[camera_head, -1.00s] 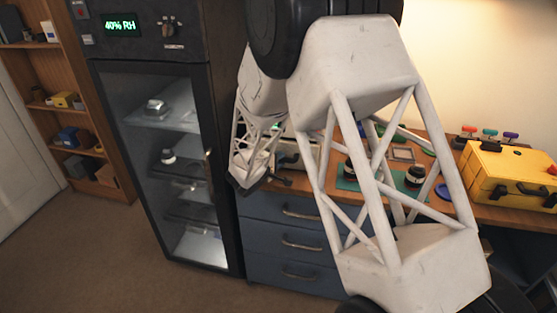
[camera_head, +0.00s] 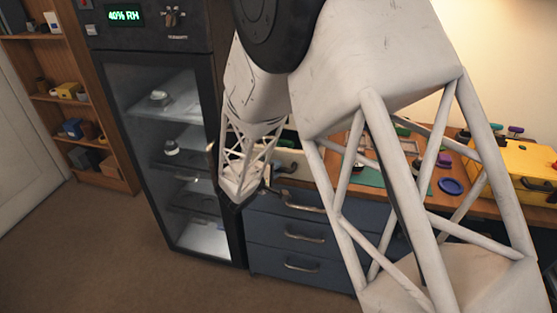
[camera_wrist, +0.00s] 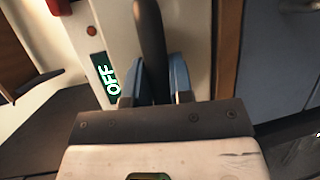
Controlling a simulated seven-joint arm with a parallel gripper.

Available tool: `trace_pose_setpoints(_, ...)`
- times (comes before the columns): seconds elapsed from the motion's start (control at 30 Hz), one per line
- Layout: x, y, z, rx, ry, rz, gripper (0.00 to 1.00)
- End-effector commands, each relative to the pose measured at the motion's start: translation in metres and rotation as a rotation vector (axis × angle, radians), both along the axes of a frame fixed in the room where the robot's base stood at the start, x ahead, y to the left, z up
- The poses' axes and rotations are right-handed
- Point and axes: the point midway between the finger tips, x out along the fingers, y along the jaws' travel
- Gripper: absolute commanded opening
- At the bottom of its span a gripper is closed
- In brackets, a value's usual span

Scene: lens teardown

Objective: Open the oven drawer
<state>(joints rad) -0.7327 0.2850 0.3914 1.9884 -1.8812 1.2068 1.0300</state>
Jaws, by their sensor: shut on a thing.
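The oven is a pale, cream-fronted unit (camera_head: 293,160) on the wooden bench, mostly hidden behind my arm in the head view. In the wrist view its pale front (camera_wrist: 118,25) has a green display reading OFF (camera_wrist: 107,80) and a red button (camera_wrist: 92,31). A dark bar handle (camera_wrist: 150,40) stands out close to this front. My gripper (camera_wrist: 154,82) is shut on the handle, with a blue-grey finger on each side of it. In the head view the gripper's fingertips are hard to make out. I cannot tell whether the drawer is out at all.
A dry cabinet (camera_head: 150,120) with a glass door stands left of my wrist, close to it. Blue drawers with metal handles (camera_head: 305,237) are below the bench. A yellow case (camera_head: 515,165) and a blue disc (camera_head: 451,187) are on the bench at right. The floor at lower left is clear.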

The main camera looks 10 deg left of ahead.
Motion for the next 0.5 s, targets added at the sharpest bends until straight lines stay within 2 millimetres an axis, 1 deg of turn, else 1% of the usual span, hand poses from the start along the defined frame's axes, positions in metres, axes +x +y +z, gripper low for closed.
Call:
trace_pose_setpoints(0.03,-0.011,0.001,0.0,-0.001,0.0,0.002,0.0)
trace_pose_setpoints(0.2,-0.04,0.001,0.001,0.001,0.0,0.003,0.0)
trace_pose_setpoints(0.4,-0.062,0.0,0.0,0.0,0.0,0.001,0.0)
trace_pose_setpoints(0.5,-0.067,0.0,0.0,0.0,0.0,0.001,0.0)
